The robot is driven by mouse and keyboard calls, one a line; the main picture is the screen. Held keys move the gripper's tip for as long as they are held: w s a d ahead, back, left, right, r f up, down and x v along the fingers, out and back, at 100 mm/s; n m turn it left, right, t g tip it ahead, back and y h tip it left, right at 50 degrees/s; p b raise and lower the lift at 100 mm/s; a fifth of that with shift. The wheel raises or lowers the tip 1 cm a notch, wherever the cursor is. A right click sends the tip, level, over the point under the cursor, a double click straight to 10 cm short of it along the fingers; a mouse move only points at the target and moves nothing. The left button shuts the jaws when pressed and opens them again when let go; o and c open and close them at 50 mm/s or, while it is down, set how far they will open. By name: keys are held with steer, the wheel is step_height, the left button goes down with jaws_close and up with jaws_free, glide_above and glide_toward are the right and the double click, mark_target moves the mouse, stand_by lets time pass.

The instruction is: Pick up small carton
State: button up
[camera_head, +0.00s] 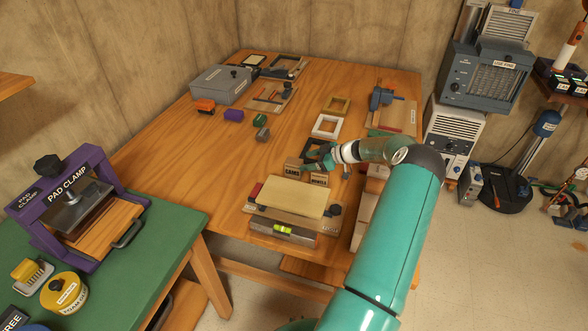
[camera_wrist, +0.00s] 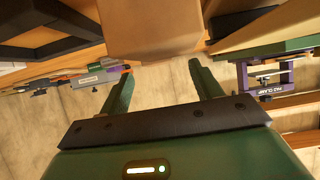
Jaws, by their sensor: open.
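Two small brown cartons stand side by side on the wooden table: one labelled CAMS (camera_head: 292,173), and one to its right with a label that is hard to read (camera_head: 319,180). My gripper (camera_head: 314,165) is just behind and above them, coming from the right. In the wrist view my gripper (camera_wrist: 160,68) has its two green fingers spread apart with nothing held between them. A plain tan carton (camera_wrist: 155,30) fills the top middle there, just past the fingertips. I cannot tell which of the two cartons it is, or whether a finger touches it.
A pale board (camera_head: 296,197) and a spirit level (camera_head: 284,229) lie in front of the cartons. A white frame (camera_head: 327,126) lies behind. A grey metal box (camera_head: 221,84) stands far left. A purple pad clamp (camera_head: 75,205) stands on the green bench. The table's left middle is clear.

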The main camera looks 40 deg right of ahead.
mark_target(298, 162)
steer(key=x, duration=0.4)
steer(key=shift+w+f, duration=0.15)
steer(key=shift+w, duration=0.2)
steer(key=c, duration=1.1)
steer(key=shift+r, duration=0.2)
